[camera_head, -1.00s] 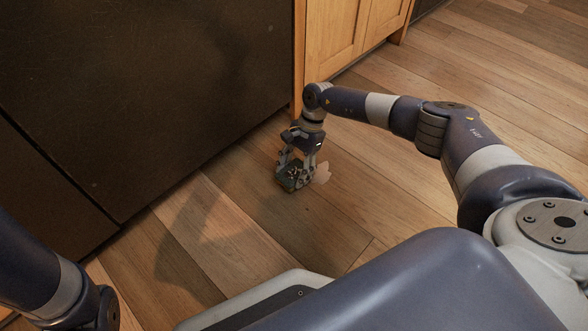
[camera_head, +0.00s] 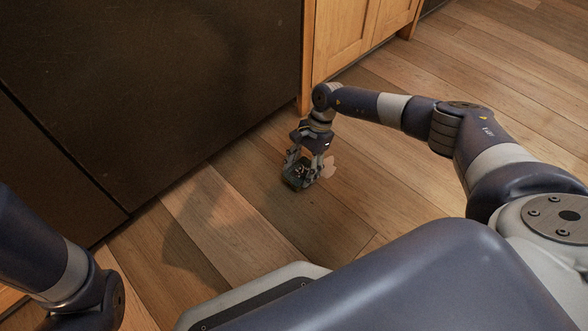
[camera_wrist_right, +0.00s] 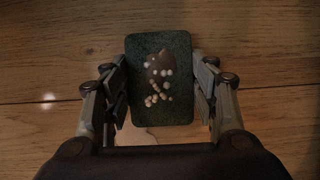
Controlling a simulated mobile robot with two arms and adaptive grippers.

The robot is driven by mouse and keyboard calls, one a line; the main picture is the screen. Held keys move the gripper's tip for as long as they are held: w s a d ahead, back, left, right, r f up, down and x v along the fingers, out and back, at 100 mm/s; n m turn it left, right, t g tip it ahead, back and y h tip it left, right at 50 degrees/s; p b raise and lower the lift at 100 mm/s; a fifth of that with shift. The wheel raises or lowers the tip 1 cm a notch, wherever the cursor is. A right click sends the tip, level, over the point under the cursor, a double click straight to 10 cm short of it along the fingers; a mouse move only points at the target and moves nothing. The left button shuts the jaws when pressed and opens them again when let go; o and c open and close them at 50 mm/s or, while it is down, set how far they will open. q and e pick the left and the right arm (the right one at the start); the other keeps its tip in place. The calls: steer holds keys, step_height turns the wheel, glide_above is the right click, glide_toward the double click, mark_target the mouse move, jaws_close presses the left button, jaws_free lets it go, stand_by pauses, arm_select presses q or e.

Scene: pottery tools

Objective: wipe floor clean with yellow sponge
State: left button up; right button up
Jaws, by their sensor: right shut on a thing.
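My right gripper (camera_head: 298,172) points down at the wooden floor, shut on a rectangular pad-like sponge (camera_head: 294,183). In the right wrist view, the sponge (camera_wrist_right: 180,108) shows a dark green face with brown and whitish bits on it; no yellow side shows. The fingers (camera_wrist_right: 160,98) are on its left and right sides. The sponge is at or very near the floor; I cannot tell whether it touches. A pale stain (camera_head: 329,167) lies on the floor just right of the gripper. My left gripper is out of view; only part of that arm shows at the left.
A large dark appliance front (camera_head: 130,90) stands left of and behind the gripper. A wooden cabinet (camera_head: 345,35) stands beside it at the back. The wooden floor (camera_head: 480,70) is clear to the right. My own base fills the lower middle.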

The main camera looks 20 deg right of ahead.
mark_target(321, 173)
steer(key=shift+s+d+f+b, duration=0.1)
steer(key=shift+s+d, duration=0.2)
steer(key=shift+d, duration=0.7)
steer(key=shift+s+d+r+b, duration=0.1)
steer(key=shift+s+d, duration=0.15)
steer(key=shift+d, duration=0.8)
steer(key=shift+s+d+f+b, duration=0.1)
steer(key=shift+s+d, duration=0.2)
steer(key=shift+d, duration=0.7)
steer(key=shift+w+d+b, duration=0.25)
steer(key=shift+d+b, duration=0.05)
steer(key=shift+d, duration=0.3)
steer(key=shift+w+d+b, duration=0.2)
steer(key=shift+d+b, duration=0.05)
steer(key=shift+d, duration=0.35)
steer(key=shift+w+d, duration=0.3)
steer(key=shift+d, duration=0.5)
steer(key=shift+w+d, duration=0.3)
steer(key=shift+d, duration=0.45)
steer(key=shift+a, duration=0.1)
